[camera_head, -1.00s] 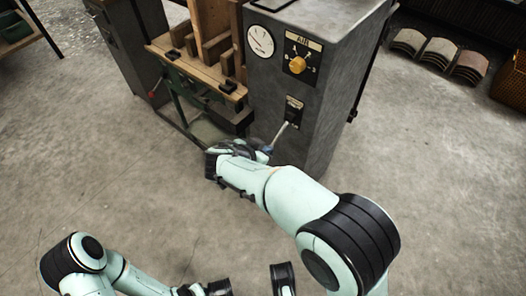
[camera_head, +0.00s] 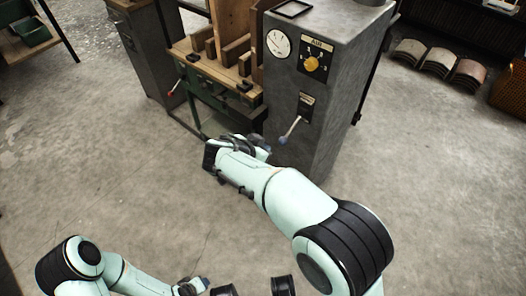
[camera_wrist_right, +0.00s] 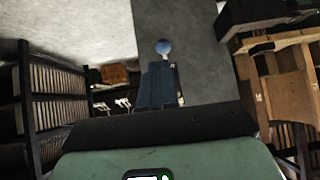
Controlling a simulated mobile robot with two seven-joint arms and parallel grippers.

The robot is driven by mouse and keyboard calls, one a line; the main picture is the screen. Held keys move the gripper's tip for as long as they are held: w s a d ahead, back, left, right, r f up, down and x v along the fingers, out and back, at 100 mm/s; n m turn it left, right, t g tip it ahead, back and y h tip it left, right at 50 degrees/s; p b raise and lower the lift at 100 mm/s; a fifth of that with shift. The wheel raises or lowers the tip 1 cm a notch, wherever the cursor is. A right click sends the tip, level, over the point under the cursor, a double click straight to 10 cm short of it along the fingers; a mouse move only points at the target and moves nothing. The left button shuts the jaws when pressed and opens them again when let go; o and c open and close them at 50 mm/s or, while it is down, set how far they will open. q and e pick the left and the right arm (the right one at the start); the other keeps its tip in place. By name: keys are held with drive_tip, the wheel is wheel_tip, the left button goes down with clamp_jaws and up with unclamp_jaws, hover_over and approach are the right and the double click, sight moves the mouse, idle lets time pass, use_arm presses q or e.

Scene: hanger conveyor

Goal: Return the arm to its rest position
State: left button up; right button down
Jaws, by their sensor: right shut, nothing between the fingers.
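My right arm reaches in from the lower right of the head view. Its gripper (camera_head: 266,149) is just left of and below the lever's blue knob (camera_head: 283,140), with a small gap between them. In the right wrist view the blue-grey fingers (camera_wrist_right: 160,88) are together and empty, and the knob (camera_wrist_right: 163,47) shows just beyond their tips. The lever (camera_head: 291,128) slants down from the grey cabinet's front. My left gripper (camera_head: 203,284) is at the bottom edge of the head view, small and partly cut off, so its jaws cannot be made out.
Stacked curved pieces (camera_head: 440,56) lie at the right. The concrete floor (camera_head: 110,185) at left is clear.

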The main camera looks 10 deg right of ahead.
idle(0.6)
